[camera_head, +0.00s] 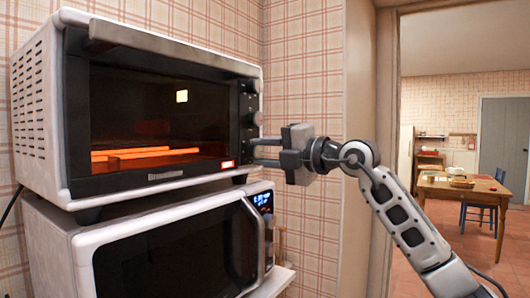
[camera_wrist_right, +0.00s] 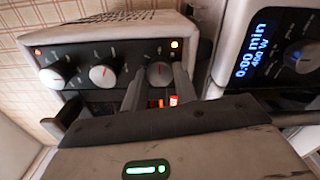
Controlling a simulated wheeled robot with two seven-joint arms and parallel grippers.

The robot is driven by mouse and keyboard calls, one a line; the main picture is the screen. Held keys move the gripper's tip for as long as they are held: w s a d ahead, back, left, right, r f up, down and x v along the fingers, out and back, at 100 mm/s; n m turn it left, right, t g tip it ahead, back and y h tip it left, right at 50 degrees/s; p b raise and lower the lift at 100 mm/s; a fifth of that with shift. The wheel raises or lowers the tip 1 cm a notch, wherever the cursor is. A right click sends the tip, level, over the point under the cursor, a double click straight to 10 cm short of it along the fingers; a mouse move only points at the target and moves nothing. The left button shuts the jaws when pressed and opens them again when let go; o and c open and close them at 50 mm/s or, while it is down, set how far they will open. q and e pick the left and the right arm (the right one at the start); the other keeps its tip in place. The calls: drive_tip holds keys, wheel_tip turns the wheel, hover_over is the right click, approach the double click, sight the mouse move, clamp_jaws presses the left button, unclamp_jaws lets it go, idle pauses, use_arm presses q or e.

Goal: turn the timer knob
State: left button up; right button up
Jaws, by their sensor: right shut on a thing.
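The toaster oven (camera_head: 160,120) stands on top of the microwave, with orange heating elements glowing inside. Its control panel is on the right side of its front. In the right wrist view three knobs sit in a row: a first knob (camera_wrist_right: 52,78), a middle knob (camera_wrist_right: 102,76) and a third knob (camera_wrist_right: 159,73), which I take for the timer knob. My right gripper (camera_head: 259,152) is at the lower part of the panel. Its two fingers are on either side of the third knob, shut on it. In the head view that knob is hidden by the fingers. My left gripper is not in view.
The microwave (camera_head: 170,255) below shows a lit display (camera_wrist_right: 254,52) reading 0:00 min, 400 W. The oven door handle (camera_head: 160,45) runs along the top front. A door frame and a room with a wooden table (camera_head: 460,190) are at the right.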

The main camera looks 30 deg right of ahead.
idle(0.3)
drive_tip(key=o, duration=1)
drive_tip(key=shift+c, duration=0.2)
drive_tip(key=shift+s+d+f+b, duration=0.15)
drive_tip(key=shift+s+d+b, duration=0.15)
drive_tip(key=shift+s, duration=0.1)
use_arm(q)
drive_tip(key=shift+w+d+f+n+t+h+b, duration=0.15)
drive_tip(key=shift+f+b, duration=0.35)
drive_tip(key=shift+b, duration=0.8)
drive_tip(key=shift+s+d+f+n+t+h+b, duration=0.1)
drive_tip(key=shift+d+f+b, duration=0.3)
drive_tip(key=shift+b, duration=0.85)
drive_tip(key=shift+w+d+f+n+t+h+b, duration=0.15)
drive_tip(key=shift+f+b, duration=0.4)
drive_tip(key=shift+b, duration=0.75)
use_arm(e)
drive_tip(key=v, duration=1.5)
drive_tip(key=shift+s+a, duration=0.1)
